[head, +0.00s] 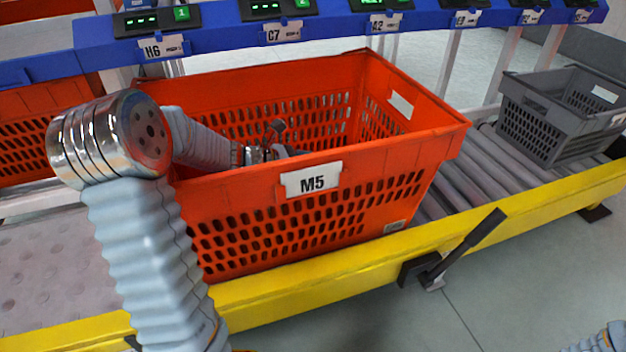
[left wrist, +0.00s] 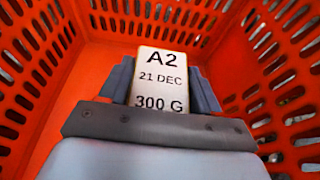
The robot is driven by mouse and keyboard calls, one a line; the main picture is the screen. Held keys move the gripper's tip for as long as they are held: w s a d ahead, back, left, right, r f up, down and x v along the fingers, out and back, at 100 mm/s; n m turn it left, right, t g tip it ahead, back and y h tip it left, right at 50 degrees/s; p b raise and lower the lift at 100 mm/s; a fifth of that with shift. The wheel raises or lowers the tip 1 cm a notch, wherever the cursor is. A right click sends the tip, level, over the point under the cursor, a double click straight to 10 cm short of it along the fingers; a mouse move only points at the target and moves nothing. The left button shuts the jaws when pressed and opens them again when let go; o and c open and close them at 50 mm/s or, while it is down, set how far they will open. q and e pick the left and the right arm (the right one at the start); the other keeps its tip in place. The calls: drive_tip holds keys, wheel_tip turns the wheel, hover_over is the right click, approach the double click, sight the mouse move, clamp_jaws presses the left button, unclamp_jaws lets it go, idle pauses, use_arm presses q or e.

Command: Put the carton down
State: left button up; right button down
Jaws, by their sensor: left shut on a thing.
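The carton (left wrist: 161,72) shows in the left wrist view as a pale block with black print reading "A2", "21 DEC" and "300 G". My left gripper (left wrist: 161,88) is shut on it, one grey finger on each side. The orange tote (head: 300,225) labelled M5 stands on the conveyor, and my left arm reaches over its front wall. The left gripper (head: 275,150) is inside the tote; the near wall hides much of it and the carton in the head view. I cannot tell whether the carton touches the tote floor. My right gripper is not in view.
A grey crate (head: 565,115) sits on the rollers (head: 480,175) at the right. Another orange tote (head: 35,130) is at the left. A yellow rail (head: 330,275) with a black lever (head: 470,245) runs in front. A blue beam (head: 230,38) with displays crosses above.

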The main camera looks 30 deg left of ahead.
use_arm(q)
drive_tip(key=shift+f, duration=1.05)
drive_tip(key=shift+f+b, duration=0.65)
drive_tip(key=o, duration=1.2)
